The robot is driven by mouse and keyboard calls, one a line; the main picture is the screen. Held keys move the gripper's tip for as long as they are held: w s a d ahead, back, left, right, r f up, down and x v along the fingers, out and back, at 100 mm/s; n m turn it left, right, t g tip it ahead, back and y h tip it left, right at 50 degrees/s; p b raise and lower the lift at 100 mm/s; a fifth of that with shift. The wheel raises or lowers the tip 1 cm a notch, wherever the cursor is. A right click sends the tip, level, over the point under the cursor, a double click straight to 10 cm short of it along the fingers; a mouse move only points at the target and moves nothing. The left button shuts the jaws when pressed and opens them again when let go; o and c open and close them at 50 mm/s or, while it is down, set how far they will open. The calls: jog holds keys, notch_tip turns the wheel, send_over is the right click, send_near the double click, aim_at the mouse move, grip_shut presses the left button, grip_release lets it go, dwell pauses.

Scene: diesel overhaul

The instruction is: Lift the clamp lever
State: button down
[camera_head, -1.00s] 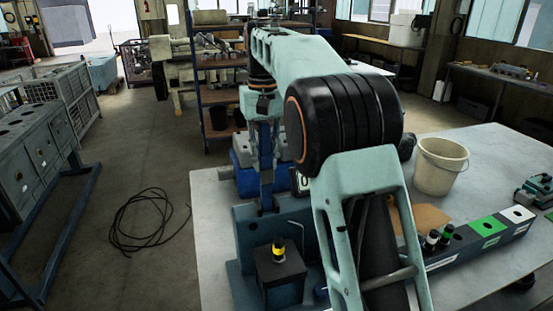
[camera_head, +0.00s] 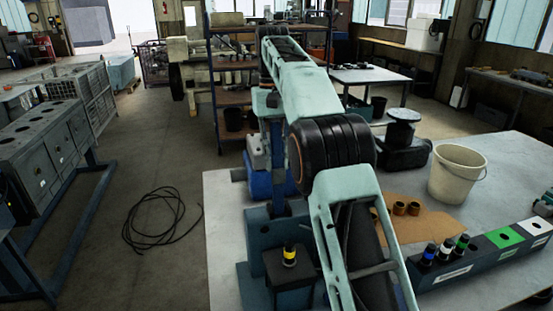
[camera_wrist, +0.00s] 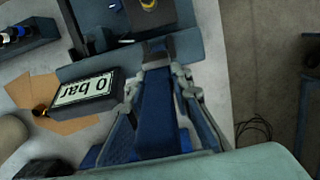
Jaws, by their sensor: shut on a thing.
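My gripper (camera_wrist: 158,62) is shut on a blue bar, which I take to be the clamp lever (camera_wrist: 158,120). The bar runs between the grey fingers in the wrist view. In the head view my gripper (camera_head: 278,195) points down at the blue fixture (camera_head: 257,222), partly hidden by my arm. How far the lever is raised cannot be told. A display reading "0 bar" (camera_wrist: 85,92) lies beside my gripper in the wrist view.
On the table (camera_head: 228,200) stand a white bucket (camera_head: 457,175), two brown rings (camera_head: 406,208) on a brown sheet, and a rack (camera_head: 470,268) with several coloured plugs. A black cable (camera_head: 160,222) lies coiled on the floor at left.

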jog(key=shift+r, duration=0.1)
jog(key=c, duration=1.8)
grip_release()
jog(key=shift+o, duration=0.2)
jog(key=shift+s, duration=0.15)
